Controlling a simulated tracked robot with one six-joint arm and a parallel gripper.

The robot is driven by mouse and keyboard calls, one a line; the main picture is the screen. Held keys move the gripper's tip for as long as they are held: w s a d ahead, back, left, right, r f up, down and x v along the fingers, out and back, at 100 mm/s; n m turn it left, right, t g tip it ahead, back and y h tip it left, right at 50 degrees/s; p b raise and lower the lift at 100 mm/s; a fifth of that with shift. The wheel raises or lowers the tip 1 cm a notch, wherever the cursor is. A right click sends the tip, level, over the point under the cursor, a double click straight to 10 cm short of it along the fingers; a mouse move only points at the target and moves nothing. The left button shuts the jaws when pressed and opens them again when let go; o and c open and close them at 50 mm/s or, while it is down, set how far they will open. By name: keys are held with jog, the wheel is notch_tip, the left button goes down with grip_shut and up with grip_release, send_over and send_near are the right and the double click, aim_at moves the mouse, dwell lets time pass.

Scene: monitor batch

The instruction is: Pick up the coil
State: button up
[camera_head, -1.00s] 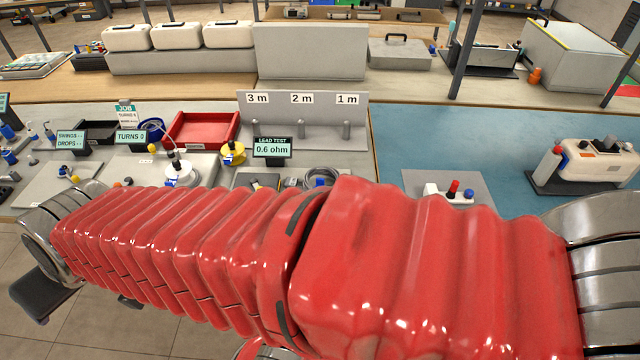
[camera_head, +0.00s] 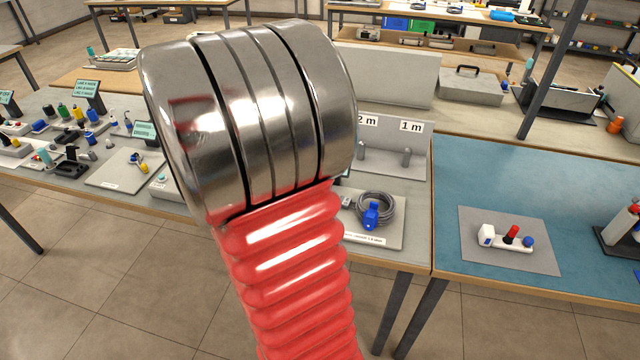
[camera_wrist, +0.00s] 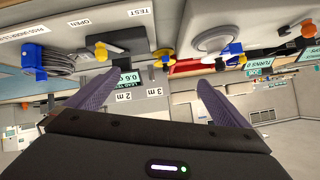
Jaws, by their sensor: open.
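My gripper (camera_wrist: 158,78) is open and empty in the wrist view, its two purple fingers spread above the bench; that view is upside down. The head view does not show it. A grey coiled cable with a blue clip (camera_head: 375,208) lies on a pale plate at the bench's front edge. The cable also shows at the upper left of the wrist view (camera_wrist: 62,62), outside the fingers. A yellow spool (camera_wrist: 163,57) shows beyond the gap between the fingers. Another yellow part (camera_wrist: 100,50) lies by a black pad. I cannot tell which one is the coil.
The lead length board (camera_head: 385,135) stands behind the cable. A blue mat (camera_head: 480,185) to the right holds a small switch block (camera_head: 505,238). My arm hides the bench's middle in the head view.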

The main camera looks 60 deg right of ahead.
jog(key=s+d+f+m+g+h, duration=0.1)
jog(key=s+d+f+m+g, duration=0.2)
jog(key=s, duration=0.6)
jog(key=m+g, duration=0.2)
jog(key=g, duration=0.4)
send_near(364, 208)
jog(key=shift+s+d+r, duration=0.15)
jog(key=shift+s+d, duration=0.15)
jog(key=shift+d, duration=0.05)
jog(key=shift+x, duration=4.25)
jog(key=shift+d, duration=0.15)
jog(key=shift+x, duration=2.55)
jog(key=shift+r, duration=0.2)
jog(key=shift+c, duration=0.4)
